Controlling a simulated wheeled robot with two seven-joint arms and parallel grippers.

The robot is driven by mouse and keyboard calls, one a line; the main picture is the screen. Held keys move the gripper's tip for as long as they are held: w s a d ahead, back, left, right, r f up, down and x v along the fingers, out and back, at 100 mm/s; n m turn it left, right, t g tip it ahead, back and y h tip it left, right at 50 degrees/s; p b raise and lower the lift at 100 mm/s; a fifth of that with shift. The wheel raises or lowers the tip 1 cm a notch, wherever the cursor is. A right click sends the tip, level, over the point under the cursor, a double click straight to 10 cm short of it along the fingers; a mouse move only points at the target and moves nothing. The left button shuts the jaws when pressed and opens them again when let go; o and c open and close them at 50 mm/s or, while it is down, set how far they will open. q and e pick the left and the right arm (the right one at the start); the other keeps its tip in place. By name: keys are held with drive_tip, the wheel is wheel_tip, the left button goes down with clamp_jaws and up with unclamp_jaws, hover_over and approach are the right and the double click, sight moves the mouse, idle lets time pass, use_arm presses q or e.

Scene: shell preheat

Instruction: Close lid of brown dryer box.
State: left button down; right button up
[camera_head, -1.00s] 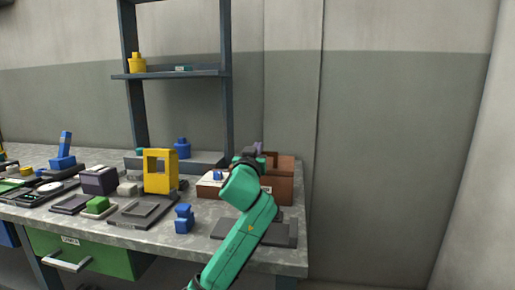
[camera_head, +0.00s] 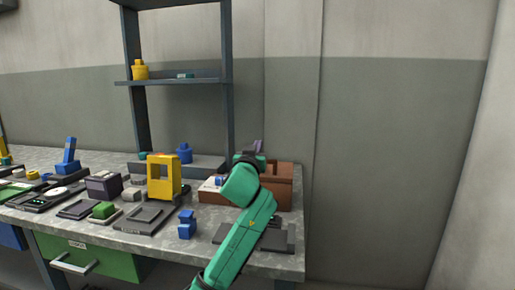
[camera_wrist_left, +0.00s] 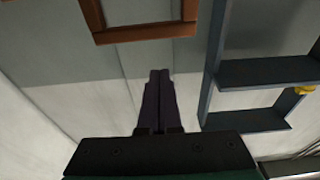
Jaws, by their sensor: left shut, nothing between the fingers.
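The brown dryer box (camera_head: 284,190) stands at the right end of the bench, partly hidden behind my left arm. Its upper part looks open, but I cannot make out the lid's position in the head view. My left gripper (camera_head: 258,146) is above the back of the box, mostly hidden behind my wrist. In the left wrist view the dark fingers (camera_wrist_left: 160,100) are together with nothing between them. A brown frame edge (camera_wrist_left: 145,35), seemingly part of the box or its lid, lies beyond the fingertips, apart from them. My right gripper is not in view.
A grey shelf rack (camera_head: 227,95) stands behind the box to the left. A yellow frame-shaped device (camera_head: 163,192), blue blocks (camera_head: 187,225) and a dark flat plate (camera_head: 280,238) are on the bench. The wall is close behind; free space lies right of the bench.

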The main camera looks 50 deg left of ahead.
use_arm(q)
drive_tip(key=s+d+f+b, duration=0.1)
drive_tip(key=s+d+f, duration=0.4)
drive_tip(key=s, duration=0.1)
drive_tip(key=shift+f+b, duration=0.2)
drive_tip(key=shift+b, duration=0.2)
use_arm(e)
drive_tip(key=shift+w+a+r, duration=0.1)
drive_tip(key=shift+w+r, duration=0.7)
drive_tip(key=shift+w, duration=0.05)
